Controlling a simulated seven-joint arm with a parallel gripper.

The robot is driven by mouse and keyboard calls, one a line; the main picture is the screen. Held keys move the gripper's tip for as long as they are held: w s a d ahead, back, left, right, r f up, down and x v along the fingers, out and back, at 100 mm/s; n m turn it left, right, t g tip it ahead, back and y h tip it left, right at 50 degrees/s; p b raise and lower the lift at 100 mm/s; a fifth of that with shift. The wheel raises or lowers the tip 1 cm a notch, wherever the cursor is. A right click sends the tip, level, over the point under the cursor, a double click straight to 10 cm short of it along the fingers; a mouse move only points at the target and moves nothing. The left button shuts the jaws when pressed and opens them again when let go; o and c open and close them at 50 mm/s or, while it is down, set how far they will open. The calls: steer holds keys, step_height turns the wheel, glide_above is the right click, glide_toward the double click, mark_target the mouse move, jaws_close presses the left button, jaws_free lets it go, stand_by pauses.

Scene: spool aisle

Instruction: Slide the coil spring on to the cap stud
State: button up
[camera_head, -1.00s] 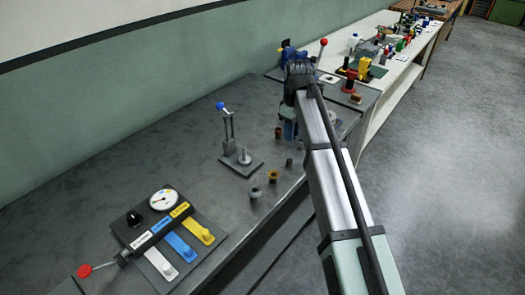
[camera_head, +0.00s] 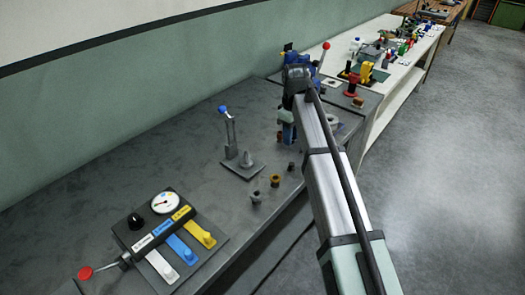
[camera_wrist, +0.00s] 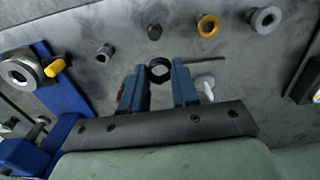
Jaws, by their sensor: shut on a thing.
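My gripper (camera_head: 287,141) hangs over the grey bench top, its tips low near the far end. In the wrist view its blue fingers (camera_wrist: 160,82) are shut on a dark ring-shaped piece, seen end on, which looks like the coil spring (camera_wrist: 160,70). The head view does not show this piece clearly. A grey base plate with a short upright stud (camera_head: 247,160) stands on the bench, left of my gripper and apart from it; I cannot tell for sure that this is the cap stud. A taller post with a blue knob (camera_head: 223,109) rises beside the stud.
Small parts stand near the bench's front edge: a gold collar (camera_wrist: 208,25), a grey collar (camera_wrist: 265,19) and a dark piece (camera_wrist: 154,32). A blue fixture (camera_wrist: 62,88) is close at the left of the wrist view. A switch panel (camera_head: 190,242) is at the near end.

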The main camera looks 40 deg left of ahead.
steer(key=n, duration=0.2)
glide_above(246, 163)
steer(key=d, duration=0.3)
steer(key=a, duration=0.1)
steer(key=a+f, duration=0.1)
steer(key=a, duration=0.1)
steer(key=shift+w+m, duration=0.2)
steer(key=shift+m, duration=0.2)
steer(key=shift+w+a+r+m, duration=0.1)
steer(key=shift+a+m, duration=0.05)
steer(key=shift+m, duration=0.35)
steer(key=shift+f, duration=4.45)
steer(key=shift+f, duration=0.1)
